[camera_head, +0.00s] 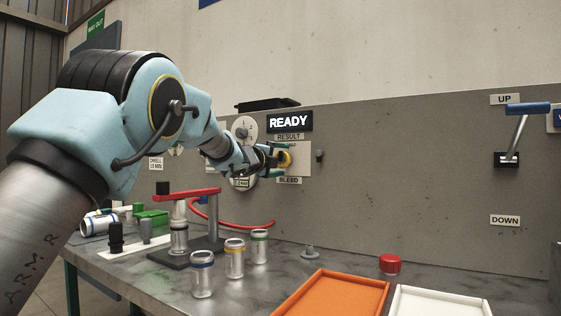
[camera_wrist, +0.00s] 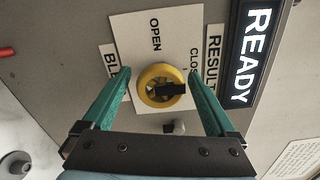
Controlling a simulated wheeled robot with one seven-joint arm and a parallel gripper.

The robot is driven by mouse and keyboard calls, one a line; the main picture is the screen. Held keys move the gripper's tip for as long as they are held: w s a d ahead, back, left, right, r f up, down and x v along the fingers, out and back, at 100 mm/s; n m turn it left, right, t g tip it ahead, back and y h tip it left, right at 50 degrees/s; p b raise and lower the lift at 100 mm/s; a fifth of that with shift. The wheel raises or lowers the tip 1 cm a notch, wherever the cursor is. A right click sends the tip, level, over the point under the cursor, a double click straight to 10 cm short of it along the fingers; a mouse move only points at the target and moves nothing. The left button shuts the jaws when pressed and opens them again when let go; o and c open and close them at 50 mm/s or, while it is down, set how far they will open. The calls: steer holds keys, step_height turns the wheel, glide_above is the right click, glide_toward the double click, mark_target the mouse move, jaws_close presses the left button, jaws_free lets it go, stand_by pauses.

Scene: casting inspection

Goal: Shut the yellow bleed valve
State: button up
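The yellow bleed valve (camera_head: 285,159) is a round knob on a pale plate on the grey panel, above the BLEED label. In the wrist view the yellow valve (camera_wrist: 150,87) has a black bar handle across it, with OPEN and a partly hidden CLOSE printed on the plate. My gripper (camera_head: 275,157) is at the panel in front of the valve. In the wrist view the green fingers of my gripper (camera_wrist: 160,78) are spread, one on each side of the valve, with visible gaps to it. Nothing is held.
A lit READY sign (camera_head: 289,121) is above the valve, and a small dark knob (camera_head: 320,156) is to its right. A lever with a blue handle (camera_head: 527,108) is at the far right. Cans, a red-armed fixture (camera_head: 188,194) and an orange tray (camera_head: 335,277) are on the bench below.

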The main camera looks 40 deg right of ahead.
steer(key=shift+o, duration=0.2)
steer(key=shift+a, duration=0.1)
steer(key=b+v, duration=0.2)
steer(key=v, duration=0.8)
steer(key=shift+a, duration=0.3)
steer(key=shift+s, duration=0.1)
